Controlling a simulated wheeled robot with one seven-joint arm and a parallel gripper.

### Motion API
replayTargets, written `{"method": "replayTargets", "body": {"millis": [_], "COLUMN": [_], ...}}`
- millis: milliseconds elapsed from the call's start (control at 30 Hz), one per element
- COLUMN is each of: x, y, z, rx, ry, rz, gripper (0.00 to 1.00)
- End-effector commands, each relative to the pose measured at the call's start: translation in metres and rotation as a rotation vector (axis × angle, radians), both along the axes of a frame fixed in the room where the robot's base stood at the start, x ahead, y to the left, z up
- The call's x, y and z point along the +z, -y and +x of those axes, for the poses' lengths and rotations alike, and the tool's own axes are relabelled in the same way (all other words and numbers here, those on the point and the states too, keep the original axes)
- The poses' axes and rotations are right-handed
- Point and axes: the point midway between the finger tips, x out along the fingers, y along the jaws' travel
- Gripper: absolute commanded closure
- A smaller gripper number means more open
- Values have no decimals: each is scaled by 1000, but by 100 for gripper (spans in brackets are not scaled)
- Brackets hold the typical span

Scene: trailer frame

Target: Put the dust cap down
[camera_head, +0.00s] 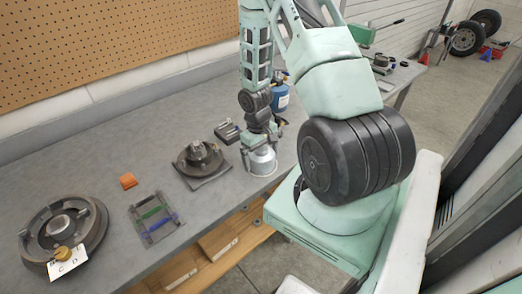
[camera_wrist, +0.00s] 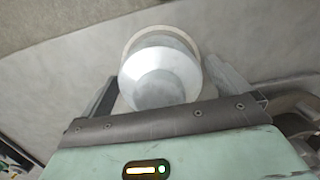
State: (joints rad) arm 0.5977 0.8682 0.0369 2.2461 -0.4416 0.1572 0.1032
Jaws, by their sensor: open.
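The dust cap, a silvery domed cup (camera_head: 262,161), stands on the grey workbench near its front edge, with a pale rim or ring around its base. In the wrist view the cap (camera_wrist: 160,75) shows large and close, between the two fingers. My gripper (camera_head: 261,152) is open and points down over the cap, one finger on each side. In the wrist view my gripper (camera_wrist: 165,88) shows a small gap at the left finger; whether the right finger touches the cap I cannot tell. The cap's near lower side is hidden by the gripper body.
A blue canister (camera_head: 281,95) stands behind my gripper.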

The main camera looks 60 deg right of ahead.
Motion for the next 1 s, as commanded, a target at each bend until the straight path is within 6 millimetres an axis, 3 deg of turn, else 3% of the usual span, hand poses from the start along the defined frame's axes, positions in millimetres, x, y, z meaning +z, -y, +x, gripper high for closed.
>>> {"method": "replayTargets", "body": {"millis": [167, 700, 1000], "x": [15, 108, 122], "y": [1, 4, 3], "z": [3, 13, 14], "rx": [-1, -1, 1], "ry": [5, 3, 0], "rz": [-1, -3, 0], "gripper": [0, 0, 0]}}
